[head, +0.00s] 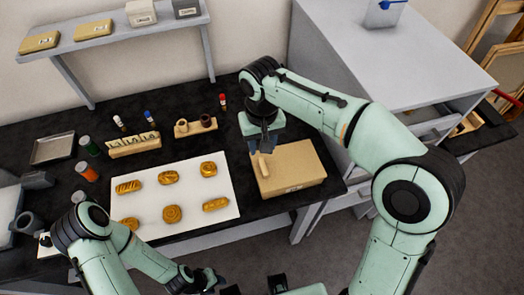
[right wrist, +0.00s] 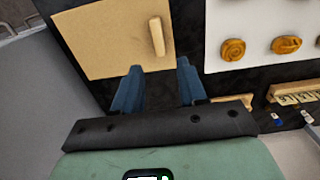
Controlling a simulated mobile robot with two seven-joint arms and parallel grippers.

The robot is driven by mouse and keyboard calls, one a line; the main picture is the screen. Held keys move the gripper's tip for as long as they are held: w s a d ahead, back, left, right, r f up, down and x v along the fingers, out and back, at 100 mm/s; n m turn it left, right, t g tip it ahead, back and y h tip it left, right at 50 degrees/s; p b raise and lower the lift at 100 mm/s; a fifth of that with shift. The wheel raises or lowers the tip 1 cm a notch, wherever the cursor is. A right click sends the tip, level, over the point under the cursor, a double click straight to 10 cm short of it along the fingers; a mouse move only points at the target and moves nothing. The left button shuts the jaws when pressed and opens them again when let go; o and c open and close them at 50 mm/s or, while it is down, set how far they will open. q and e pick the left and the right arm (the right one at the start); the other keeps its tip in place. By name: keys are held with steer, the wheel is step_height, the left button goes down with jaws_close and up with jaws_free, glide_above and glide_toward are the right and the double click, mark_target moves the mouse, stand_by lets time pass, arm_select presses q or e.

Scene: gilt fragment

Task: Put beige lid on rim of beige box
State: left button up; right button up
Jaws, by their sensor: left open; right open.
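The beige lid (head: 293,163) lies flat over the top of the beige box (head: 308,187), whose front side carries dark lettering. I cannot make out a gap between lid and rim. The lid's bar handle shows near its left edge, and in the right wrist view the lid (right wrist: 100,40) shows with this handle upper centre. My right gripper (head: 263,143) is open and empty, just above and behind the handle; its two blue fingers (right wrist: 160,78) show apart in the right wrist view. My left gripper (head: 212,281) is open at the bottom of the head view, away from the box.
A white board (head: 190,190) with several gilt pieces lies left of the box. Behind it stand a wooden stamp rack (head: 134,146), a holder (head: 195,127) and small bottles. A shelf (head: 110,35) is at the back; a grey cabinet (head: 365,60) stands right.

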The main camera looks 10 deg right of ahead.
steer(key=shift+r, duration=1.65)
